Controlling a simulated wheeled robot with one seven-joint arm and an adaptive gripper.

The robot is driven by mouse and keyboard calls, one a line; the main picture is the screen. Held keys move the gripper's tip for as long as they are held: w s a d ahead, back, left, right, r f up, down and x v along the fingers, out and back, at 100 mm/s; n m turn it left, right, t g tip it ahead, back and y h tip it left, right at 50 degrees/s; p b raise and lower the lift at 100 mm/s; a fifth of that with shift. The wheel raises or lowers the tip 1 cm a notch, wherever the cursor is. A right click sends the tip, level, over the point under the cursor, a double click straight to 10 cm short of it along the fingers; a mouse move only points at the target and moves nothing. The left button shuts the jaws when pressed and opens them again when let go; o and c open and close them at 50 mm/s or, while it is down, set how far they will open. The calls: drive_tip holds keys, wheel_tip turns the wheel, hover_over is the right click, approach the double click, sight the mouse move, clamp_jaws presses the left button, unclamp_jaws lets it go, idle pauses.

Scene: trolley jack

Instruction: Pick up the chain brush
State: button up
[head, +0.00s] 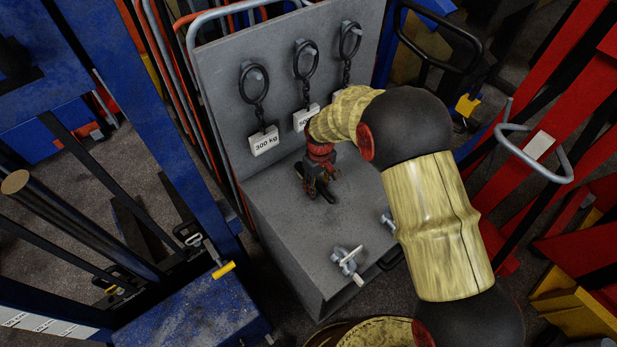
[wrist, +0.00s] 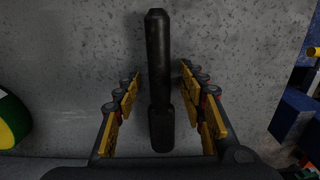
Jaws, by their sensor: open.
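A long black object that looks like the chain brush (wrist: 158,60) lies on the grey speckled metal surface in the wrist view. It has a slimmer far part and a thicker near part. My gripper (wrist: 160,84) is open, with one yellow-padded finger on each side of it and visible gaps between. In the head view my gripper (head: 318,188) points down at the top of the grey trolley (head: 275,225). A bit of the black brush (head: 328,196) shows at the fingertips; the rest is hidden by the gripper.
A grey upright panel with black rings, chains and weight tags (head: 264,140) stands just behind my gripper. Metal clamp-like fittings (head: 347,263) are at the trolley's front edge. Blue lifting equipment (head: 190,315) stands at left, red frames (head: 500,180) at right.

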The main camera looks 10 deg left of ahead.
drive_tip(key=shift+c, duration=0.6)
clamp_jaws()
